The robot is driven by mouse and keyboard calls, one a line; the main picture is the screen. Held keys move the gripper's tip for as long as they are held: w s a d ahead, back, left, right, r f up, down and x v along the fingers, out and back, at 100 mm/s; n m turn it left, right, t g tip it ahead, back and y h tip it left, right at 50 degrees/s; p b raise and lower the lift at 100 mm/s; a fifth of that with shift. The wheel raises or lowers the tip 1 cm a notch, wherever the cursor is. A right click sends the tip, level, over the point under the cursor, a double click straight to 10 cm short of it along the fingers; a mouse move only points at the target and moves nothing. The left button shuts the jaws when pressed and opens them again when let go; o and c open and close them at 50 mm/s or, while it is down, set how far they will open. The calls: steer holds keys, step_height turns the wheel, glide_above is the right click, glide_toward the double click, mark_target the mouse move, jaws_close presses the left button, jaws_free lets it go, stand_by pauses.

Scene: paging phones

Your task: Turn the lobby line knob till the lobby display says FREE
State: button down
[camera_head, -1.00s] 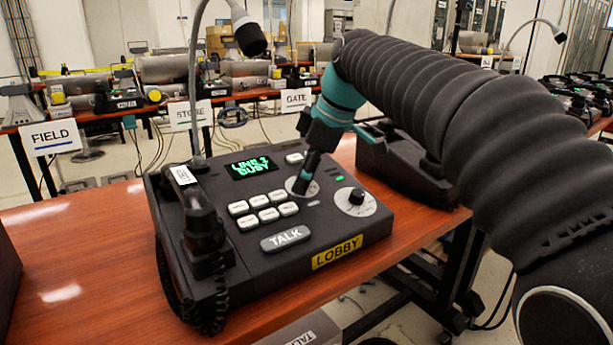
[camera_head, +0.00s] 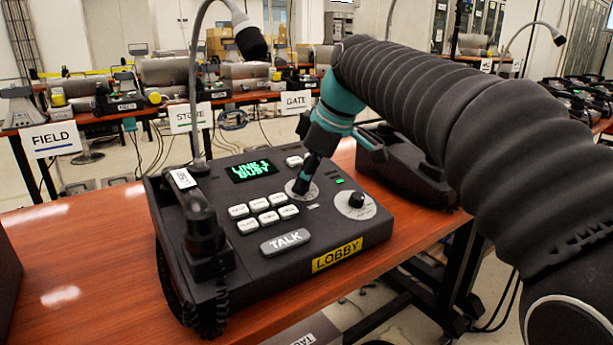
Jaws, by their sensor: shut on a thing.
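The dark LOBBY paging phone (camera_head: 225,290) sits on the orange-brown table, with a yellow LOBBY label (camera_head: 337,254). The line knob's round grey plate (camera_head: 313,191) is right of the white keys and below the display's right side. My gripper (camera_head: 301,186) reaches down from the upper right, shut on the line knob, which its fingers mostly hide. A second knob (camera_head: 357,200) on its own round plate stands uncovered to the right.
A handset (camera_head: 203,225) with a coiled cord lies on the phone's left side. A gooseneck microphone (camera_head: 250,40) rises behind it. Another dark device (camera_head: 400,170) stands behind right, under my arm. FIELD, STORE and GATE signs mark stations behind.

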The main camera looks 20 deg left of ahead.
steer(key=m, duration=0.3)
steer(key=shift+s+m+t+p, duration=0.1)
steer(key=shift+m+t+p, duration=0.25)
steer(key=shift+m+t, duration=0.05)
steer(key=shift+m+p, duration=0.35)
steer(key=shift+m, duration=1.15)
steer(key=shift+f+t, duration=0.1)
steer(key=shift+t, duration=0.2)
steer(key=c, duration=0.9)
jaws_free()
steer(key=shift+r, duration=0.2)
steer(key=shift+s+d+r, duration=0.1)
steer(key=shift+d+r, duration=0.05)
steer(key=shift+r, duration=0.2)
steer(key=v, duration=1.1)
